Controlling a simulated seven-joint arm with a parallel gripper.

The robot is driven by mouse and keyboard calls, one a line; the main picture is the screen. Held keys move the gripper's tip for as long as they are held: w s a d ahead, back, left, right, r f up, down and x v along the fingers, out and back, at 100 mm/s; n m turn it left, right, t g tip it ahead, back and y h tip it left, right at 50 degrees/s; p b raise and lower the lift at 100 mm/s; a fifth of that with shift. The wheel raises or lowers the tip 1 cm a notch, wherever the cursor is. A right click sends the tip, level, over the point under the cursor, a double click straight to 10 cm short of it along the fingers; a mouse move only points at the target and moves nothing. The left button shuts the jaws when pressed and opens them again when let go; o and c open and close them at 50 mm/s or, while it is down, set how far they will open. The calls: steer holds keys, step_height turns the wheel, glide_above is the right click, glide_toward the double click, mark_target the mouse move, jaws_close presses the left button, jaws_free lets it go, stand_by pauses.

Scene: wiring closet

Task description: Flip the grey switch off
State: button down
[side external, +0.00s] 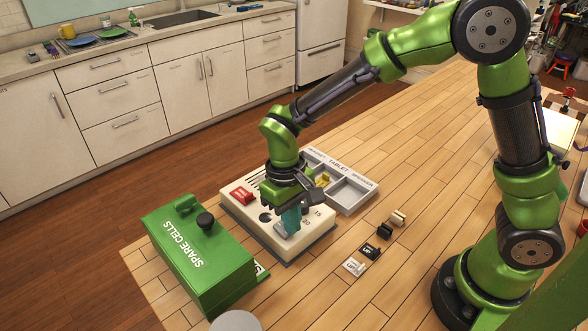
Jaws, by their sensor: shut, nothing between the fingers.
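My gripper (291,219) is shut and empty, with its teal fingers pointing down at the front part of a cream control box (262,233). A light grey piece shows at the fingertips on the box top; the fingers partly hide it, and I cannot tell if they touch it. A small light grey switch-like piece (354,267) marked "UP" lies on the table right of the box. I cannot tell which of these is the grey switch, or its on or off position. The box also has a red piece (241,195) and a dark round knob.
A green "SPARE CELLS" box (203,250) stands close at the left. A grey compartment tray (350,193) adjoins the cream box behind. A black piece (370,250) and a tan piece (397,217) lie right of it. The table beyond them is clear.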

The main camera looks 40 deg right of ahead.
mark_target(298, 240)
steer(key=shift+s+a+f, duration=0.15)
steer(key=shift+s+f, duration=0.4)
steer(key=shift+f, duration=0.1)
steer(key=shift+w+r, duration=0.2)
steer(key=shift+w, duration=0.5)
steer(key=shift+r, duration=0.3)
step_height(298, 240, up, 14)
steer(key=s, duration=0.2)
steer(key=s+d+r+m+t+y, duration=0.1)
steer(key=s+d+r+m+t, duration=0.1)
steer(key=s+d+t, duration=0.2)
steer(key=s+d+r+m+t, duration=0.2)
steer(key=s+d+t, duration=0.2)
steer(key=d, duration=0.5)
steer(key=shift+s+t+y, duration=0.3)
steer(key=shift+s+y, duration=0.1)
